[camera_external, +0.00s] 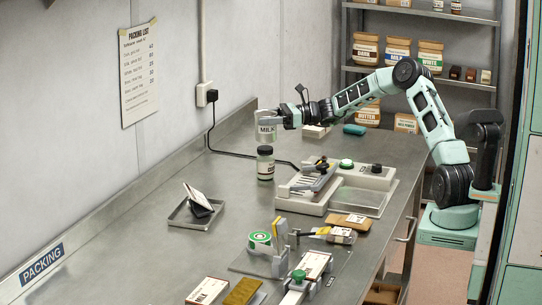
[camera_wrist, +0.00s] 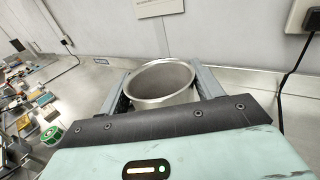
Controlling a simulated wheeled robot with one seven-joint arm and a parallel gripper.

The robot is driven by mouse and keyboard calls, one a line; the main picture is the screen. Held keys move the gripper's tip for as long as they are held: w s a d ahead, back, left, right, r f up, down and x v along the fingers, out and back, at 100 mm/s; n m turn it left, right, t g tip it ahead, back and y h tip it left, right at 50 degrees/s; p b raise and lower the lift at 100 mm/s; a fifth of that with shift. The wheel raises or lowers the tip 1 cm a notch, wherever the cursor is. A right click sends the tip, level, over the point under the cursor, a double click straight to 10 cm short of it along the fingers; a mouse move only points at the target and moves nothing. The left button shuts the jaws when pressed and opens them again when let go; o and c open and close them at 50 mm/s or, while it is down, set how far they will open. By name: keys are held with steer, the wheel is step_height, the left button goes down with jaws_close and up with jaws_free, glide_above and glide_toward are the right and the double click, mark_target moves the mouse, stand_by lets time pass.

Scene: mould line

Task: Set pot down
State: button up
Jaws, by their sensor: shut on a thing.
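The pot (camera_external: 266,132) is a silvery metal cup with a MILK label. It is upright and held up off the steel bench. My gripper (camera_external: 270,118) is shut on it, with the arm reaching in from the right. In the wrist view the pot's round open rim (camera_wrist: 163,80) sits between the two fingers. Its visible inside is bare grey metal; its bottom is hidden. A dark-lidded jar (camera_external: 265,165) with a pale label stands below the pot in the outside view. I cannot tell whether the pot is directly over it.
A small tray (camera_external: 180,217) with a tilted card is nearer. A black cable (camera_external: 235,151) runs behind the jar from the wall socket.

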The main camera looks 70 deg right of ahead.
steer(key=s+d+m+t+h, duration=0.25)
steer(key=s+d+h, duration=0.25)
steer(key=s+d, duration=0.85)
steer(key=s+d+m+t+h, duration=0.1)
steer(key=s+d+m+h, duration=0.35)
steer(key=s+d, duration=0.9)
steer(key=shift+g, duration=0.25)
steer(key=shift+w+d+f+p, duration=0.2)
steer(key=shift+w+d+f, duration=0.35)
steer(key=shift+f, duration=1.9)
steer(key=shift+w+d+f+p, duration=0.2)
steer(key=shift+w+d+f, duration=0.35)
steer(key=shift+f, duration=1.85)
steer(key=shift+w+d+f+p, duration=0.2)
steer(key=shift+w+d+f, duration=0.35)
steer(key=shift+f, duration=1.9)
steer(key=shift+f, duration=0.2)
steer(key=o, duration=1.1)
